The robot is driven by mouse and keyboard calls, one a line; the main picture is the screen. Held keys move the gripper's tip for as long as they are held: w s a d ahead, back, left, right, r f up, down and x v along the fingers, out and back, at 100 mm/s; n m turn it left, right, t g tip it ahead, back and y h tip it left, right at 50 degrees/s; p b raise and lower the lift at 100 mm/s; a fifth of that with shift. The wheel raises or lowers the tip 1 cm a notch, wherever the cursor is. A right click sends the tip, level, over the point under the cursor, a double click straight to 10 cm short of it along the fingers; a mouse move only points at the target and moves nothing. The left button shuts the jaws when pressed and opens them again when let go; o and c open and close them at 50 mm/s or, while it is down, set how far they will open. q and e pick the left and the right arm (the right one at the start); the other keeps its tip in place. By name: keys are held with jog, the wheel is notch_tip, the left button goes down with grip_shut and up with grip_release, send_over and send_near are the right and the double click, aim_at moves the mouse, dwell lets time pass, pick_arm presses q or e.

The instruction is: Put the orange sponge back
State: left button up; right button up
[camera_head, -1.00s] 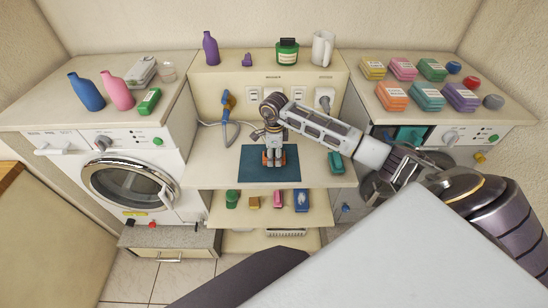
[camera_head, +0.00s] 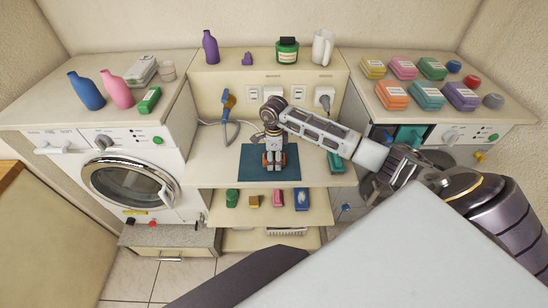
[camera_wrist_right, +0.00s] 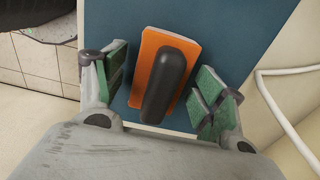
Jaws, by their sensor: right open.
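The orange sponge (camera_wrist_right: 158,76), an orange pad with a dark grey bar-shaped handle, lies on the blue mat (camera_head: 254,174) on the middle shelf. In the head view it is mostly hidden behind my right gripper (camera_head: 273,163), with only orange edges showing at its sides. In the right wrist view my right gripper (camera_wrist_right: 160,98) is open, with its green-padded fingers on either side of the sponge and visible gaps between them and it. I cannot tell whether the fingertips touch the mat. My left gripper is not in view.
Coloured packs such as an orange one (camera_head: 391,96) stand on the right counter. Bottles, including a blue one (camera_head: 87,91), stand on the left counter. A teal block (camera_head: 335,162) lies right of the mat. Small items fill the lower shelf.

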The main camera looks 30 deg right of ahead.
aim_at(274, 153)
jog(key=shift+r, duration=0.1)
jog(key=shift+r, duration=0.2)
jog(key=shift+r+b, duration=0.9)
jog(key=shift+r, duration=4.95)
